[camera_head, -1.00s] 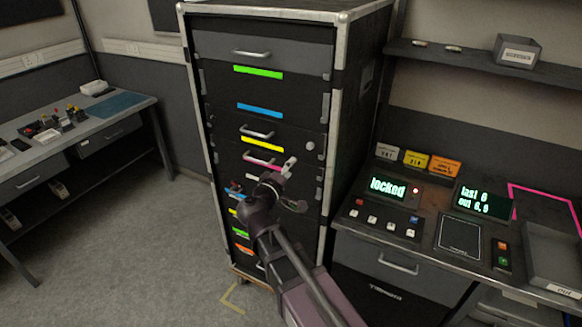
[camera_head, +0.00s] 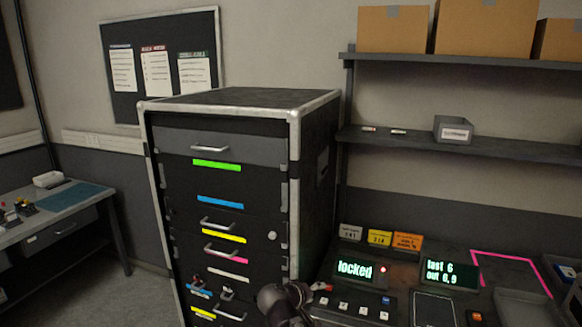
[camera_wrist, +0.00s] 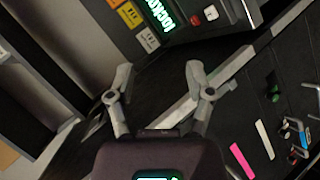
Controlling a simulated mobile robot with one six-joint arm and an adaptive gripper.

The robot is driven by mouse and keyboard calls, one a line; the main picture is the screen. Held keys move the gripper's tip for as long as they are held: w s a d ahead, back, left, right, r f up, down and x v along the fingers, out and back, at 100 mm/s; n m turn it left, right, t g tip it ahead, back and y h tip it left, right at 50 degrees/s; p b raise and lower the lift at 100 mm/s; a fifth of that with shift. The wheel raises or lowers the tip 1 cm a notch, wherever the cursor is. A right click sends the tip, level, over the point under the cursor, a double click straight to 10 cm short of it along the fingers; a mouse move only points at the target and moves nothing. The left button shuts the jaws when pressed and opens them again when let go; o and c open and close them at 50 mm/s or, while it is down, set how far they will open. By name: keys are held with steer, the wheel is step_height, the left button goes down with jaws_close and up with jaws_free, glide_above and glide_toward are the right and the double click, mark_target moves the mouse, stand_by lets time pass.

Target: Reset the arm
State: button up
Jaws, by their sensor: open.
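My gripper shows in the wrist view (camera_wrist: 158,78), its two grey fingers spread apart with nothing between them. The black rack (camera_head: 225,138) has a metal-edged frame and drawers with coloured strips. In the wrist view the rack's strips and knobs lie to the lower right, and the console with its lit display lies at the top.
Shelves (camera_head: 450,144) with boxes hang above the console. A workbench (camera_head: 60,212) stands at the left. Floor shows between bench and rack.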

steer(key=s+d+f+m+g+y, duration=0.5)
steer(key=s+d+f+g+y, duration=0.2)
steer(key=s, duration=0.5)
steer(key=shift+s+d+f+g+y, duration=0.35)
steer(key=shift+d+f+g, duration=0.65)
steer(key=shift+d, duration=0.8)
steer(key=shift+w, duration=0.15)
